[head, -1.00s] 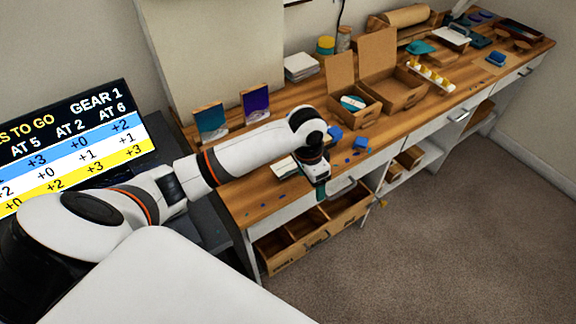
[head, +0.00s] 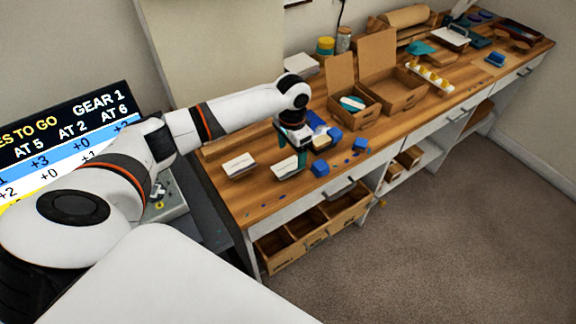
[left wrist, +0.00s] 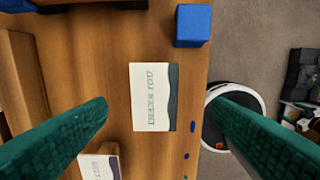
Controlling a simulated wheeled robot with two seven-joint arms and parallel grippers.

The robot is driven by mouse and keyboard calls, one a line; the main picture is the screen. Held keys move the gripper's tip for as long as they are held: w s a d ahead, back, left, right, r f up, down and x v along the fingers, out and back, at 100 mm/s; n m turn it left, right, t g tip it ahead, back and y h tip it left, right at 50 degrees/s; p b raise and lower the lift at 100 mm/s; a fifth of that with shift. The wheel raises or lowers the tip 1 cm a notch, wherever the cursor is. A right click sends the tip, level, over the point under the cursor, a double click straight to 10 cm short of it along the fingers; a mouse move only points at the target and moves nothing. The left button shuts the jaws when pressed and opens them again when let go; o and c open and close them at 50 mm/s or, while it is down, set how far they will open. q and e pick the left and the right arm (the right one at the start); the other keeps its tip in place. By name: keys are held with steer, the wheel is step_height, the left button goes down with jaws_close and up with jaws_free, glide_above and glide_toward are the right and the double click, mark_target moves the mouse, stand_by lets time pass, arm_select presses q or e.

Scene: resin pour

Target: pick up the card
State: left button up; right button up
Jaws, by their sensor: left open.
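A white card (left wrist: 150,97) with a dark wavy stripe and printed lettering lies flat on the wooden worktop, in the middle of the left wrist view. In the head view this card (head: 284,166) lies near the front edge, just below my left gripper (head: 291,160). My left gripper is open, and its two teal fingers (left wrist: 160,102) stand on either side of the card in the left wrist view, with nothing between them but the view of it.
A blue cube (head: 320,169) lies close to the right of the card; it also shows in the left wrist view (left wrist: 192,26). Open cardboard boxes (head: 394,90) stand farther right. Floor is clear in front.

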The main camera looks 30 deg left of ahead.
mark_target(288, 167)
arm_select(q)
steer(key=f, duration=0.3)
steer(key=a+f, duration=0.1)
steer(key=shift+s+f+p, duration=0.25)
steer(key=shift+f+p, duration=0.05)
steer(key=shift+p, duration=0.05)
steer(key=c, duration=0.8)
